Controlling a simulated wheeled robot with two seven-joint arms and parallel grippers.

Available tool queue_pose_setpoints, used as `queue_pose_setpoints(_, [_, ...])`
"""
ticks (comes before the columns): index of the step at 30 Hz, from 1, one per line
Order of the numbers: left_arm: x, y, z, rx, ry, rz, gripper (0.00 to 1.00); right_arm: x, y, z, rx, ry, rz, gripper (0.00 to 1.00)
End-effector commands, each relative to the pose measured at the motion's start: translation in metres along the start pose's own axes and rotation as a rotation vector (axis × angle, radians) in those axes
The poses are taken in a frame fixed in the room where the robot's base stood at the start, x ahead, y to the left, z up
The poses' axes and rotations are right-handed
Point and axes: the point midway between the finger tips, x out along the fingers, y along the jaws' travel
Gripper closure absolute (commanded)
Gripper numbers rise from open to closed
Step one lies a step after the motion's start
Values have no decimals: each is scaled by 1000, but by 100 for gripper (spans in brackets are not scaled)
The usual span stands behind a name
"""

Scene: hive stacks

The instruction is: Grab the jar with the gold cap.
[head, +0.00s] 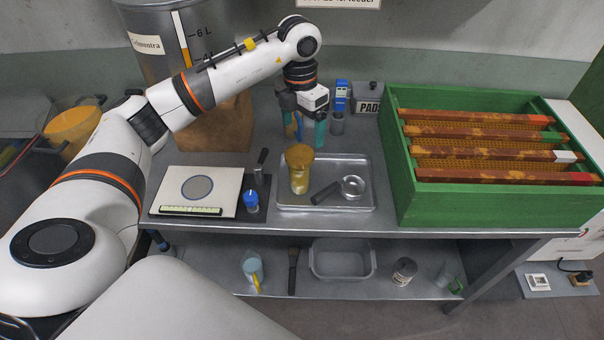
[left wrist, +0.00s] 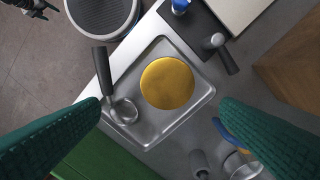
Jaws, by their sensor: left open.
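The jar with the gold cap (head: 299,168) stands upright on a metal tray (head: 364,203) on the bench, its contents amber. In the left wrist view its round gold cap (left wrist: 167,83) shows from above and hides the jar's body. My left gripper (head: 308,134) is open and empty, pointing down with teal fingers. In the head view it is beyond the jar and above the bench, apart from the jar. In the left wrist view the cap shows between and beyond the two fingers (left wrist: 160,108), touching neither.
A green hive box (head: 480,213) with frames stands right. A grey cup (head: 337,124) and blue item (head: 342,96) stand behind.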

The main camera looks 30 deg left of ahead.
Motion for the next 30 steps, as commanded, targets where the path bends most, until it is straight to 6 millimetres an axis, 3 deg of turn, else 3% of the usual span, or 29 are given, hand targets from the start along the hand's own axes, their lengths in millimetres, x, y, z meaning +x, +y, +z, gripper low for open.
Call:
queue_pose_setpoints(4, [6, -11, 5, -20, -27, -39, 14, -5, 0, 1, -1, 0, 0, 25])
queue_pose_setpoints(12, [51, -11, 6, -18, -25, -36, 14, -18, 0, 2, -1, -1, 0, 25])
queue_pose_setpoints(20, [72, -11, 7, -16, -25, -34, 14, -26, 0, 3, -2, -1, 1, 25])
queue_pose_setpoints(24, [93, -9, 8, -17, -26, -33, 14, -39, 0, 4, -2, -1, 1, 25])
queue_pose_setpoints(30, [114, -10, 8, -15, -22, -33, 14, -41, 0, 5, -2, -1, 1, 25])
